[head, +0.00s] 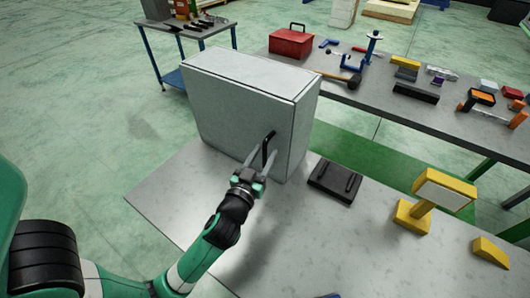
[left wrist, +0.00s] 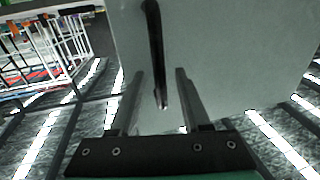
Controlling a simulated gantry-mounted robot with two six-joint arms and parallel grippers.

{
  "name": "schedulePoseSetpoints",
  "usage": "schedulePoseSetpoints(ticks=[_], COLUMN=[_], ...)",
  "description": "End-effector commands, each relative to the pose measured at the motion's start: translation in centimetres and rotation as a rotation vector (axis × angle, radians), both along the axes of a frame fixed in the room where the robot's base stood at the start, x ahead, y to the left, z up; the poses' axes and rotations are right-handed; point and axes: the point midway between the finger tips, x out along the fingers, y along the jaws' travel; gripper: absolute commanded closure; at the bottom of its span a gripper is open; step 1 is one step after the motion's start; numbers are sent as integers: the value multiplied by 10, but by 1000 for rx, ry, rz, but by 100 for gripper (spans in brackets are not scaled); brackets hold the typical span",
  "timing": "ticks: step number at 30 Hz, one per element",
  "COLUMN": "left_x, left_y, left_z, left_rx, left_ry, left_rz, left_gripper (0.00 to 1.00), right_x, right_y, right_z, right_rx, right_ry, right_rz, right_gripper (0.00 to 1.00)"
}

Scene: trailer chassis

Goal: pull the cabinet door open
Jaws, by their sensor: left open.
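A grey box-shaped cabinet (head: 225,115) stands on the near table, its door facing me and shut. A black bar handle (head: 268,149) is upright near the door's right edge. My left gripper (head: 257,162) is open at the handle's lower end, its fingers pointing at the door. In the left wrist view the handle (left wrist: 156,50) runs down between the two open fingers (left wrist: 160,95), with a gap on each side. The cabinet door (left wrist: 225,50) fills the upper middle of that view. My right gripper is not in view.
A black flat tray-like piece (head: 335,181) lies right of the cabinet. A yellow stand (head: 412,217) and yellow wedge (head: 490,250) are further right. Behind is a bench with a red toolbox (head: 291,43) and several tools. The table (head: 165,200) left of the cabinet is clear.

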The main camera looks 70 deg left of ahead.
Motion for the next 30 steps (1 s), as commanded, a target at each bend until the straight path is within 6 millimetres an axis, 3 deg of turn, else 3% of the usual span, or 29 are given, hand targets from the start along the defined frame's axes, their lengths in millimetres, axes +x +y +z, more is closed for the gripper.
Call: schedulePoseSetpoints(ticks=[11, 19, 30], left_x=[7, 7, 7], left_y=[8, 8, 8], left_z=[0, 0, 0], left_rx=[0, 0, 0], left_ry=[0, 0, 0], left_rz=[0, 0, 0], left_gripper=[53, 100, 100], right_x=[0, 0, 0], right_y=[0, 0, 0], right_z=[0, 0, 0], right_rx=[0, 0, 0], right_ry=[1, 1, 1], right_rz=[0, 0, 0], right_gripper=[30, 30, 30])
